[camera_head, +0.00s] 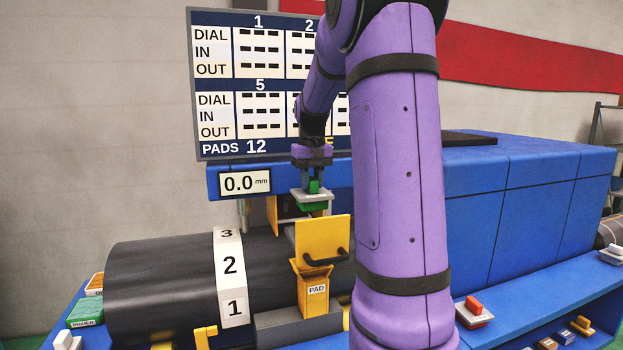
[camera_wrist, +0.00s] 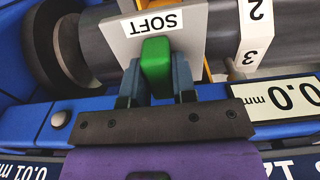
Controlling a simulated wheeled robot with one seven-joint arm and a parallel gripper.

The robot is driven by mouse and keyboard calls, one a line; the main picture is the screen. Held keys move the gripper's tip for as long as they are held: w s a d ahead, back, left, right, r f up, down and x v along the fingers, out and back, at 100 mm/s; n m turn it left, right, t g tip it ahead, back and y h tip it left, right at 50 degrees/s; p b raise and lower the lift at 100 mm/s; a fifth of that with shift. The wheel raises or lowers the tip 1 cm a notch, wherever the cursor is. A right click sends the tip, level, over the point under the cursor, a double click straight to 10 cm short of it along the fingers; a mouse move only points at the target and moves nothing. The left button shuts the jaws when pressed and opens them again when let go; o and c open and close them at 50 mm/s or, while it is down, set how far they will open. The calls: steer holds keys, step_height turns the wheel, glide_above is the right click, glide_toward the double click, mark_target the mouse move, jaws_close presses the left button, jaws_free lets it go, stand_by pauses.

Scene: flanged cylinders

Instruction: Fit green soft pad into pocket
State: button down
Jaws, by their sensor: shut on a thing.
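The green soft pad (camera_head: 312,199) is held in my gripper (camera_head: 314,185) above the yellow holder. In the wrist view its green grip block (camera_wrist: 155,66) sits between my gripper's fingers (camera_wrist: 155,80), with a light plate marked SOFT (camera_wrist: 153,24) beyond it. The yellow holder labelled PAD (camera_head: 316,289) stands in front of the black cylinder, with a yellow plate (camera_head: 322,240) and a black handle at its top. The pad is apart from the holder in the head view. The pocket opening is hidden behind the yellow plate.
The black cylinder (camera_head: 155,290) carries a white band numbered 1 to 3 (camera_head: 230,278). A display reading 0.0 mm (camera_head: 245,183) hangs from the blue beam. A red-topped block (camera_head: 473,312) and smaller blocks lie on the blue ledge at right. A green box (camera_head: 85,311) is at left.

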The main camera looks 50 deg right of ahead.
mark_target(312, 202)
steer(key=shift+f, duration=3)
steer(key=shift+f, duration=1.8)
steer(key=c, duration=0.8)
jaws_free()
steer(key=shift+c, duration=0.2)
steer(key=shift+r, duration=0.1)
steer(key=shift+r, duration=3.4)
steer(key=shift+s, duration=0.15)
